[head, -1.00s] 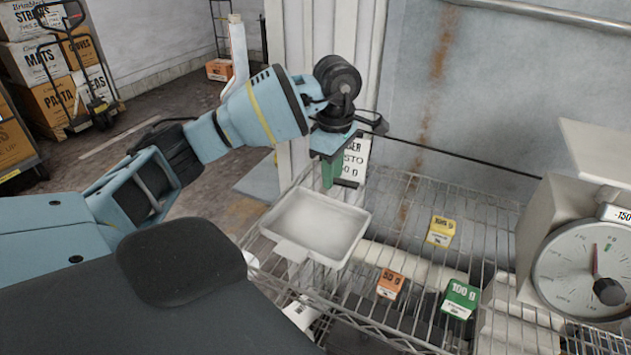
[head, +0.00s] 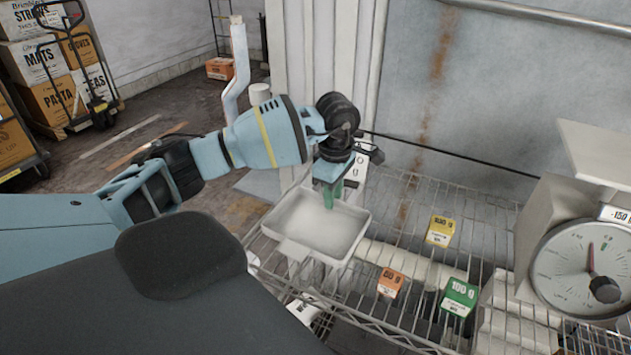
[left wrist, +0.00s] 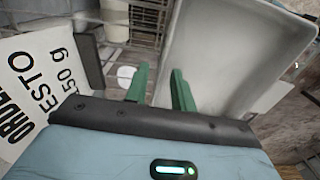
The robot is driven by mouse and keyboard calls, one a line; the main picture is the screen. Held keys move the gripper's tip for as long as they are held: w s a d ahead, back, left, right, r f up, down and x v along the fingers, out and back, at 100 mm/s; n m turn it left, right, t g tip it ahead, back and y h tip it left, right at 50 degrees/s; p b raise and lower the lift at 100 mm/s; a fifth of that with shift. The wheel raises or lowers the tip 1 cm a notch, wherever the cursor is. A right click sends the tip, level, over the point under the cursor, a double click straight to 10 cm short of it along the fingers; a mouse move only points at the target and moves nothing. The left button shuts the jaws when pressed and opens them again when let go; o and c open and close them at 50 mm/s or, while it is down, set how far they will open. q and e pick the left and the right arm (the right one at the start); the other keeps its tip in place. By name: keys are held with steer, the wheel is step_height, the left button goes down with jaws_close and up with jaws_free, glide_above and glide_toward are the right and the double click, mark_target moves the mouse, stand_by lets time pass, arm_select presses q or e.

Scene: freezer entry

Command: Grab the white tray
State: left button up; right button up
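The white tray (head: 318,225) is a shallow rectangular pan with a short tab at its near side. It sits at the left end of the wire shelf. My left gripper (head: 333,195) points down at the tray's far rim, its green fingers overlapping the rim area in the head view. In the left wrist view the tray (left wrist: 225,60) fills the upper right. There the left gripper (left wrist: 160,85) is open, with a gap between its fingers. One finger is outside the rim and the other overlaps the tray's inside; contact cannot be told. My right gripper is out of view.
A yellow (head: 440,231), an orange (head: 390,282) and a green weight block (head: 459,297) stand on the wire shelf (head: 480,200). A dial scale (head: 585,265) stands at the right. An order sign (left wrist: 38,85) is close to the left gripper. The wall is behind.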

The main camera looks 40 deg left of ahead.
arm_select(q)
jaws_close()
steer(key=shift+r, duration=0.1)
step_height(320, 180, up, 10)
stand_by(0.6)
